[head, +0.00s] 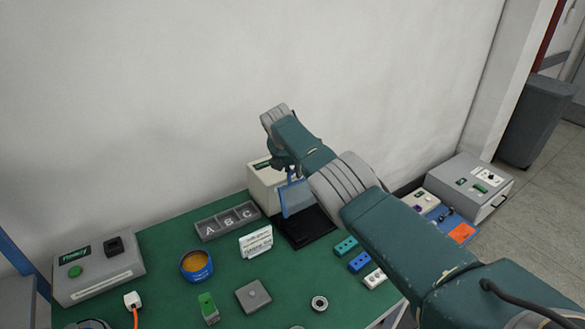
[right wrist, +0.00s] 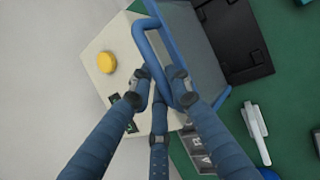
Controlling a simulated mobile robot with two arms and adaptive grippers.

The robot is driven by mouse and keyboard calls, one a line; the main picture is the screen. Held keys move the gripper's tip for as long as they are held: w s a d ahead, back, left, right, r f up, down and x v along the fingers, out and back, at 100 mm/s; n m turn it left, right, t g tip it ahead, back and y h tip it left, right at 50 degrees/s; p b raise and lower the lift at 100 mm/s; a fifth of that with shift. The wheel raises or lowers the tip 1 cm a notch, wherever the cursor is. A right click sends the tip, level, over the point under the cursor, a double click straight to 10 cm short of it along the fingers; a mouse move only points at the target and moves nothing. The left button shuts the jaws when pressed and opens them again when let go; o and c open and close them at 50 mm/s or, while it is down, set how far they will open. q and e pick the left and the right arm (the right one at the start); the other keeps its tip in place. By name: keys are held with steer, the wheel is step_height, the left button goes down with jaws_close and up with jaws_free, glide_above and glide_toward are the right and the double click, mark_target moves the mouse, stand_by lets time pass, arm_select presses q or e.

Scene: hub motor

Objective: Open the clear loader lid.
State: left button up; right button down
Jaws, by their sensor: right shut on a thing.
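The loader is a cream box (head: 262,190) at the back of the green bench, with a black base plate (head: 318,226) in front of it. Its clear lid (head: 297,200), a bluish see-through panel with a blue frame, stands steeply raised between box and plate. In the right wrist view the lid (right wrist: 208,40) has a blue loop handle (right wrist: 146,42). My right gripper (head: 284,168) reaches over the loader from the right. In the wrist view its fingers (right wrist: 163,90) are closed around the lower part of the handle. My left gripper is out of view.
A yellow button (right wrist: 106,62) is on the cream box. An A-B-C tray (head: 228,222) and a white sign (head: 256,242) stand left of the loader. Several small coloured blocks (head: 347,245) lie right of it. The wall is close behind.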

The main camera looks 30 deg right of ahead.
steer(key=shift+s+f, duration=0.2)
steer(key=c, duration=1.6)
jaws_free()
steer(key=shift+c, duration=0.2)
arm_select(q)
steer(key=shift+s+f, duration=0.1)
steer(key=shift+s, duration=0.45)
arm_select(e)
steer(key=shift+w, duration=0.1)
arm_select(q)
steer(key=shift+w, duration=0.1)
arm_select(e)
steer(key=shift+r, duration=0.1)
steer(key=shift+a+r, duration=0.2)
steer(key=shift+r, duration=0.3)
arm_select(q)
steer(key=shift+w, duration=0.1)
arm_select(e)
steer(key=v, duration=1.1)
steer(key=shift+a+f, duration=0.1)
